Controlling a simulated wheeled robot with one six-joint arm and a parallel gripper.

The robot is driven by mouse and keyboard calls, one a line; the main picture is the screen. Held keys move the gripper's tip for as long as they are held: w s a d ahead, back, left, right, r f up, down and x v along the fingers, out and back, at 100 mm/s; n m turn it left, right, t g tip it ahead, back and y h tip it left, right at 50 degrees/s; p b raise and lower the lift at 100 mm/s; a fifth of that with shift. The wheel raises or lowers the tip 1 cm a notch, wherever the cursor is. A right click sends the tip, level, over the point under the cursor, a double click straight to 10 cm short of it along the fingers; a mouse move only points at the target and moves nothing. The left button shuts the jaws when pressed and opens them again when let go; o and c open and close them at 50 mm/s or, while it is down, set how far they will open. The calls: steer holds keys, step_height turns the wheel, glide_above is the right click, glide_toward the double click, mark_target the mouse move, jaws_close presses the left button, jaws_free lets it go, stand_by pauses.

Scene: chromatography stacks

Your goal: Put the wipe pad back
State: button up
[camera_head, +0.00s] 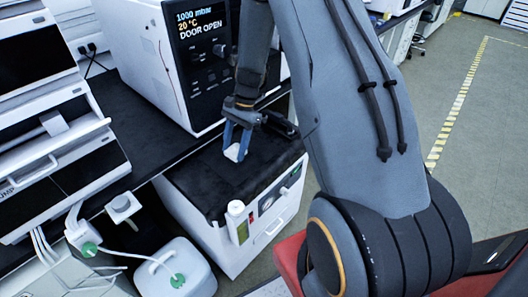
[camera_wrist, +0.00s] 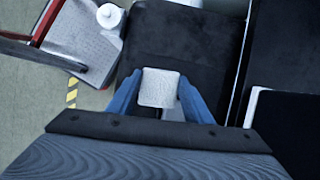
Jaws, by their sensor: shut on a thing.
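The wipe pad (camera_head: 233,153) is a small white block with rounded corners. It also shows in the wrist view (camera_wrist: 159,87), where its pale, textured face lies between the two blue fingers. My gripper (camera_head: 236,146) is shut on the pad. It points down over the black top (camera_head: 205,180) of a low white unit. Whether the pad touches that top or hangs above it, I cannot tell.
A white bottle (camera_head: 238,222) stands at the low unit's front. The oven with a display (camera_head: 203,55) reading DOOR OPEN stands behind on a dark bench (camera_head: 130,105). A white jug (camera_head: 178,270) and stacked instruments (camera_head: 60,140) are at left. Much of the black top is bare.

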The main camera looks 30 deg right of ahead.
steer(key=w+d+r+m+t, duration=0.2)
steer(key=w+d+m+t, duration=0.2)
steer(key=d+m, duration=0.55)
steer(key=m+t+h+b, duration=0.1)
steer(key=m+t+h, duration=0.15)
steer(key=m, duration=0.65)
glide_above(263, 148)
steer(key=s, duration=0.1)
steer(key=f, duration=0.3)
steer(key=f+b, duration=0.1)
steer(key=f, duration=0.2)
steer(key=f+b, duration=0.1)
steer(key=f, duration=0.2)
steer(key=shift+s+d, duration=0.15)
steer(key=shift+d, duration=0.2)
steer(key=shift+f+b, duration=0.2)
steer(key=shift+b, duration=0.15)
steer(key=o, duration=1.1)
steer(key=shift+r, duration=0.15)
